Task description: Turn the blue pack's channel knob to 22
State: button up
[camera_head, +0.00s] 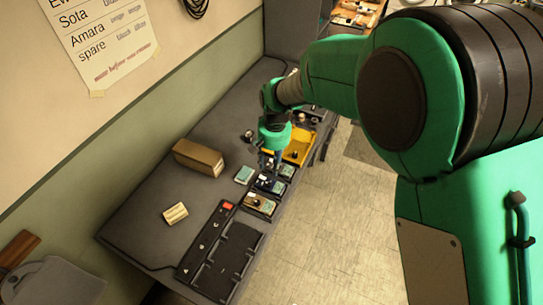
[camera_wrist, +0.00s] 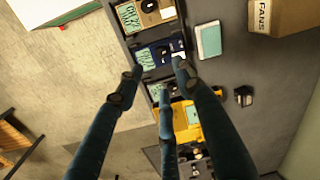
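The blue pack (camera_wrist: 159,50) lies in a row of packs in the wrist view, with a pale green label on its left part and a small light patch near its right end. In the head view the blue pack (camera_head: 268,184) sits just in front of my gripper. In the head view my gripper (camera_head: 274,158) points down at the row.
A black tray (camera_head: 222,255) is at the near end.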

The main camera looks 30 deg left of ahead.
jog(key=shift+d+r, duration=0.1)
jog(key=shift+r, duration=1.3)
jog(key=shift+w, duration=0.1)
jog(key=d+r+m+t, duration=0.1)
jog(key=d+r, duration=0.9)
jog(key=d, duration=0.3)
jog(key=d+r+m+t, duration=0.1)
jog(key=d+r+t, duration=0.1)
jog(key=d+r, duration=0.9)
jog(key=s+d+r+m+t, duration=0.1)
jog(key=s+d+r, duration=0.1)
jog(key=s+d, duration=0.8)
jog(key=s+d+r+m+t, duration=0.2)
jog(key=s+d+r, duration=0.1)
jog(key=s+d, duration=0.7)
jog(key=d, duration=0.4)
jog(key=shift+r+h, duration=0.2)
jog(key=shift+h, duration=0.2)
